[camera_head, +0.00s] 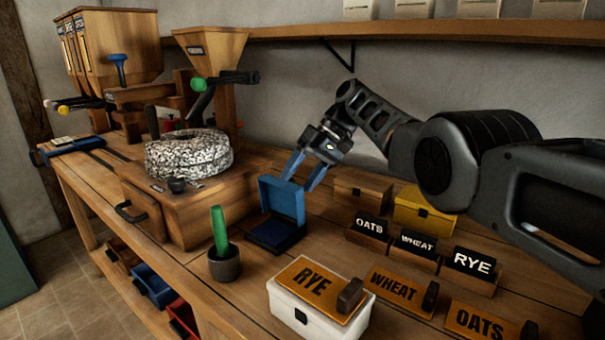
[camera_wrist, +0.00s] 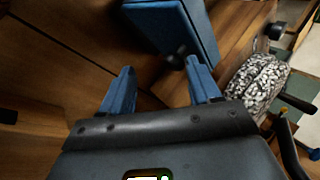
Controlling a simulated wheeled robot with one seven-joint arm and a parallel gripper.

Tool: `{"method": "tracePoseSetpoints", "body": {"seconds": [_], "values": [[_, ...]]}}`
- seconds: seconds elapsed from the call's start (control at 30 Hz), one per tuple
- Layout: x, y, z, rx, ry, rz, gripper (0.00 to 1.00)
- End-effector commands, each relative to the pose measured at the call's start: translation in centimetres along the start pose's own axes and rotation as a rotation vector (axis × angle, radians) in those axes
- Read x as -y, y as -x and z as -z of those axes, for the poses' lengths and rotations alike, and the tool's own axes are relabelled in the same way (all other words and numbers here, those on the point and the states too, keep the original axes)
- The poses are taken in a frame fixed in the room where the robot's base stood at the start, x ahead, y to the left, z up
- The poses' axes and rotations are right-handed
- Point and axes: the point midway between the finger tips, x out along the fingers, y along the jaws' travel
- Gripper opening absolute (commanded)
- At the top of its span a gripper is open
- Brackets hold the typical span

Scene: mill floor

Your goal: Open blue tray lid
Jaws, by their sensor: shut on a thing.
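The blue tray (camera_head: 275,237) sits on the bench at the middle of the head view, behind the pot with the green handle. Its blue lid (camera_head: 282,200) stands raised at the tray's back edge, so the dark inside shows. My gripper (camera_head: 306,172) comes from the upper right, with its blue fingers at the top of the raised lid. It is shut on the lid, though the exact contact is hard to make out. In the wrist view, the lid (camera_wrist: 178,28) lies just past the fingers (camera_wrist: 160,78), closest to the right one.
A white box with a RYE lid (camera_head: 312,282) stands in front. WHEAT and OATS plates, black label blocks and a yellow box (camera_head: 424,212) crowd the right. The millstone (camera_head: 188,154) is left. A dark pot (camera_head: 224,263) stands close to the tray.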

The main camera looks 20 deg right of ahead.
Motion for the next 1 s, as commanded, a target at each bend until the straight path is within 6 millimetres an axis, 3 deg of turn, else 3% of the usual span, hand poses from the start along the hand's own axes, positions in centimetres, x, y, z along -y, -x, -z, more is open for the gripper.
{"method": "tracePoseSetpoints", "body": {"seconds": [0.03,0.13,0.6,1.0], "values": [[-0.6,-1.5,-0.3,0.009,-0.010,-0.007,0.50],[-0.7,-1.0,-0.3,0.009,-0.010,-0.007,0.50],[-0.1,6.8,-0.3,0.000,-0.002,-0.001,0.50],[0.1,8.1,-0.3,-0.001,0.001,0.000,0.50]]}}
